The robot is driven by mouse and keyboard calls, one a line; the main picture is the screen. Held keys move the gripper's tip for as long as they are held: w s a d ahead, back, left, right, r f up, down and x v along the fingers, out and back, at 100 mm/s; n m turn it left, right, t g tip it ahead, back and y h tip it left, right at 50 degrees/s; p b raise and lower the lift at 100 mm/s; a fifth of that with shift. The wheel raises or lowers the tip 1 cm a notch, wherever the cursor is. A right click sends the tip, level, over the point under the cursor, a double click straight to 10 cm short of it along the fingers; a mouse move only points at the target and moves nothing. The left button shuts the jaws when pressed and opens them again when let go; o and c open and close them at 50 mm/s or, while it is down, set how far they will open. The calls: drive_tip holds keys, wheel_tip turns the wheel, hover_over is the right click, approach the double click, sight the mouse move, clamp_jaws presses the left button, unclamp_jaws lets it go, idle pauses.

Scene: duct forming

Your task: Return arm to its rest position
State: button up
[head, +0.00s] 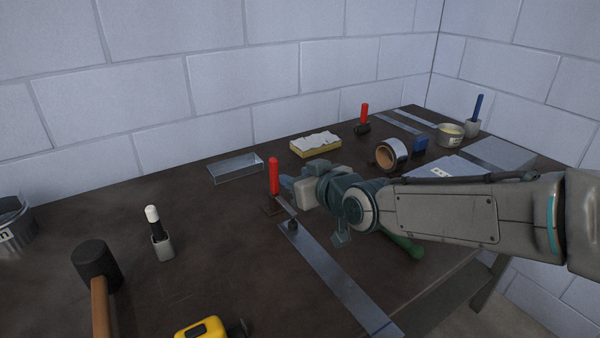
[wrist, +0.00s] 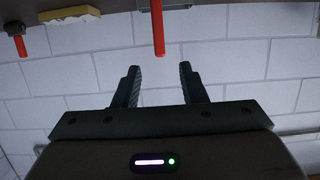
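My arm reaches in from the right over the dark workbench (head: 190,225) in the head view. My gripper (head: 286,184) is beside the upright red handle (head: 273,175) of a clamp. The wrist view shows my gripper (wrist: 159,72) with its two dark fingers apart and only wall seen between them. The red handle (wrist: 158,30) shows beyond the fingertips there, apart from them. The clamp's base stands at the end of a long flat metal strip (head: 335,280). My arm hides part of the bench behind it.
A wooden-handled mallet (head: 97,265), a marker in a holder (head: 155,225) and a yellow tape measure (head: 203,328) stand at left and front. A tape roll (head: 391,154), a second red-handled clamp (head: 363,118) and a tin (head: 449,136) stand further back. Block walls close the back and right.

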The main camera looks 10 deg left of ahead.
idle(0.3)
